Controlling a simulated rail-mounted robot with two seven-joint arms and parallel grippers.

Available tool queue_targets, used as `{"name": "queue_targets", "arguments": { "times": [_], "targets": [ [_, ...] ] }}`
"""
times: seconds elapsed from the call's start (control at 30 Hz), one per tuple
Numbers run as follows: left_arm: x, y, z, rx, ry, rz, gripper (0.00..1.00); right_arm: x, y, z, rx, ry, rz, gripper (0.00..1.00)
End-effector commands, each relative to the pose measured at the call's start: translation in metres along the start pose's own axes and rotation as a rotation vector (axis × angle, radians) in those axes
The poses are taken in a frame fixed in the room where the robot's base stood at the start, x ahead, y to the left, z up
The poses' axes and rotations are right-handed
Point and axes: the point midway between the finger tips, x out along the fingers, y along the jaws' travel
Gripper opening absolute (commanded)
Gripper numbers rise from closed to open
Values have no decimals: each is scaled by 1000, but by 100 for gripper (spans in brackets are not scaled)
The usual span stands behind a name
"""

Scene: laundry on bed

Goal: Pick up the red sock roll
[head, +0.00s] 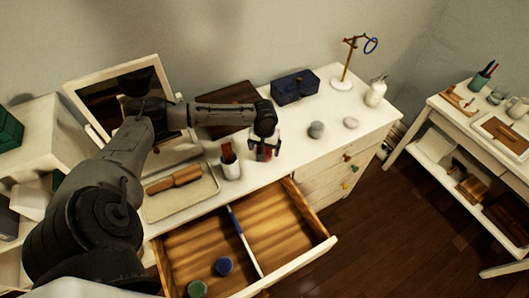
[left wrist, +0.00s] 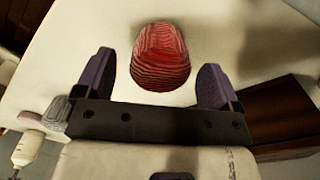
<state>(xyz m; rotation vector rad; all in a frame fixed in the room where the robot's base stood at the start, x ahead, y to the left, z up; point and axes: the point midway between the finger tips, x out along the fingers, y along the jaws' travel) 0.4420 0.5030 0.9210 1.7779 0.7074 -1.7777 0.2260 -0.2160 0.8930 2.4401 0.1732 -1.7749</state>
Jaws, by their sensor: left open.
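The red sock roll (left wrist: 160,57) is a ribbed red bundle on the white dresser top. In the left wrist view it lies between the two fingers of my left gripper (left wrist: 157,76), nearer their tips, with a gap on either side. In the head view my left gripper (head: 265,150) points down over the dresser top. Only a bit of the red roll (head: 262,155) shows between its fingers there. The left gripper is open and holds nothing. My right gripper is not in view.
A blue box (head: 294,87) stands behind.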

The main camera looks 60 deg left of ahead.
Motion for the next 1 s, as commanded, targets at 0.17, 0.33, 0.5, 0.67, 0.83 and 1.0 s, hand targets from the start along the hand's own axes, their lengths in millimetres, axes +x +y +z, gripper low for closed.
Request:
{"name": "queue_targets", "arguments": {
  "times": [0.17,0.33,0.5,0.67,0.83,1.0],
  "targets": [
    [15,0,0,1,0,-1,88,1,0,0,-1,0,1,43],
    [15,0,0,1,1,-1,88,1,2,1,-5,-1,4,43],
    [15,0,0,1,0,-1,73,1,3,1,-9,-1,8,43],
    [15,0,0,1,0,-1,58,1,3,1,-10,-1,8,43],
    [15,0,0,1,0,-1,41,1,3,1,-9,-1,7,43],
    [15,0,0,1,1,-1,34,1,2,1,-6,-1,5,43]
  ]
}}
